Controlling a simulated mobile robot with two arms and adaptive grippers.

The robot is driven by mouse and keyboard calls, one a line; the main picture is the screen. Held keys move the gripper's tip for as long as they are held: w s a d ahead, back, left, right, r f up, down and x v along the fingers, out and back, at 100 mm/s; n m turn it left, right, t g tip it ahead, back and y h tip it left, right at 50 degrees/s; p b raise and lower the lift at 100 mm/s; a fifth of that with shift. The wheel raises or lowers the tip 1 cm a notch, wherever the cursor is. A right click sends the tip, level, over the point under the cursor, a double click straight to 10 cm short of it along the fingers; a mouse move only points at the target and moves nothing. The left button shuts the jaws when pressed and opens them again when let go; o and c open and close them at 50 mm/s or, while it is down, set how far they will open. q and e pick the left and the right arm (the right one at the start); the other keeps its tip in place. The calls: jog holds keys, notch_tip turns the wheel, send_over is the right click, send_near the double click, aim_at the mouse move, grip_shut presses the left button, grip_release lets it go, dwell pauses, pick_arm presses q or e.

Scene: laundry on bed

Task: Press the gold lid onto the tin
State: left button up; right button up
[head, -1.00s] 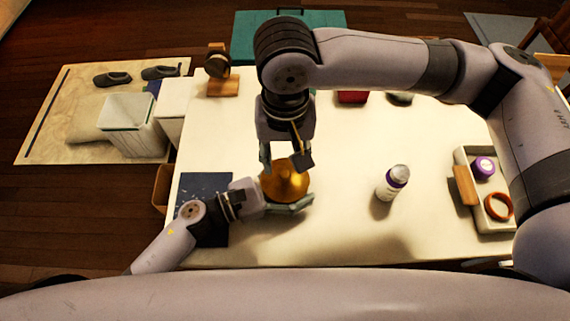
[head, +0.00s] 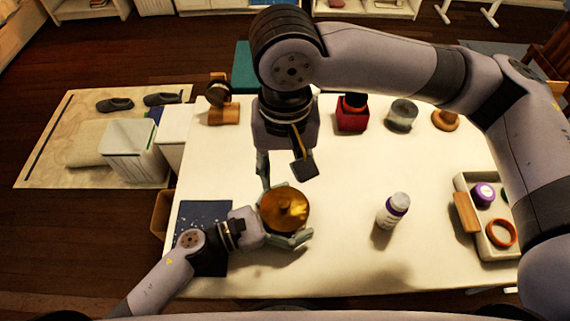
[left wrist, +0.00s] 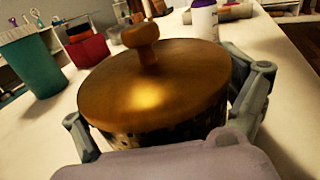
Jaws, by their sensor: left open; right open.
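The gold lid (head: 284,208) with its round knob lies over the tin on the table. In the left wrist view the lid (left wrist: 150,90) covers the top of the tin (left wrist: 128,140), whose dark patterned side shows just below the rim. I cannot tell whether the lid is fully seated. My left gripper (head: 290,236) is open, low at the tin, with one finger on each side of it in the left wrist view; contact is unclear. My right gripper (head: 283,174) is open and empty above and behind the lid, apart from it.
A white bottle with a purple band (head: 392,211) stands right of the tin. A tray (head: 470,188) with a purple item and an orange ring is at the right. A red box (head: 351,119), grey jar (head: 402,115) and wooden stand (head: 224,113) stand behind. A dark blue mat (head: 204,212) lies left.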

dwell(0.3)
pick_arm(q)
jog(key=v, duration=1.2)
